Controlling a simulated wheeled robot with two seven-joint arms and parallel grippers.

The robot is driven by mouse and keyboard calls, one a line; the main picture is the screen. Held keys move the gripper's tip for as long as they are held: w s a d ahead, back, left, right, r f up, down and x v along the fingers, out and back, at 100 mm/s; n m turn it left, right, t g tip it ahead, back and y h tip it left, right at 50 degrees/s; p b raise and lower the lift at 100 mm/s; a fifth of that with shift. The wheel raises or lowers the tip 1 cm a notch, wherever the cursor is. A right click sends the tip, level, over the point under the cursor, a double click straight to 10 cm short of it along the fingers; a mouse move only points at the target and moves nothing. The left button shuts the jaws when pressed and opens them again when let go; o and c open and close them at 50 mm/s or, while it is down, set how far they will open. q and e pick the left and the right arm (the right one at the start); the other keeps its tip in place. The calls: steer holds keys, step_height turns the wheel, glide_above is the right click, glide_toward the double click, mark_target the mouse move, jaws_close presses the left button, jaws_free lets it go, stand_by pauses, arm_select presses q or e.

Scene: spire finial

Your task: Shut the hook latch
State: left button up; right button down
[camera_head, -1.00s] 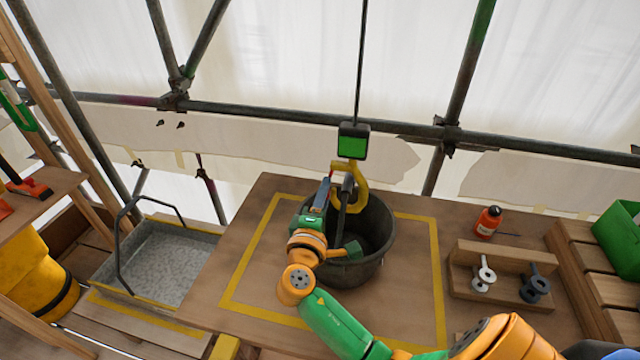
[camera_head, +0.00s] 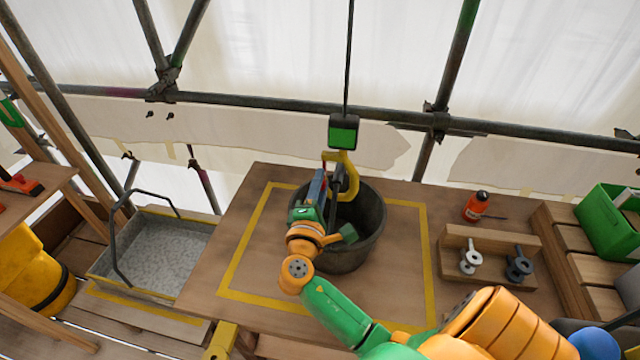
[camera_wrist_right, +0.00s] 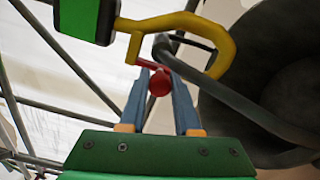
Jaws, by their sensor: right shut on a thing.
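The yellow hook (camera_head: 349,178) hangs below a black block with a green face (camera_head: 343,131). It also shows in the right wrist view (camera_wrist_right: 222,52), where the dark bucket handle (camera_wrist_right: 225,95) passes by its bend. The red latch (camera_wrist_right: 160,83) with a round knob is at the hook's mouth; whether it closes the mouth fully I cannot tell. My right gripper (camera_wrist_right: 160,88) is shut on the latch knob, its blue fingers on either side. In the head view my right gripper (camera_head: 319,188) is just left of the hook, above the bucket. My left gripper is not in view.
The black bucket (camera_head: 365,240) stands on the wooden table (camera_head: 405,300) inside a yellow taped outline. A wooden holder (camera_head: 490,238) with two spool-like parts and an orange bottle (camera_head: 476,207) are at right. A grey metal tray (camera_head: 155,255) is at left. Scaffold poles cross behind.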

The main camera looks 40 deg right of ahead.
steer(key=c, duration=0.6)
jaws_free()
steer(key=shift+d, duration=0.15)
steer(key=shift+s+a+f, duration=0.2)
steer(key=shift+a, duration=0.15)
steer(key=b+v, duration=0.2)
steer(key=v, duration=0.4)
steer(key=shift+s+a+r, duration=0.1)
steer(key=shift+s+r, duration=0.05)
steer(key=shift+r, duration=0.05)
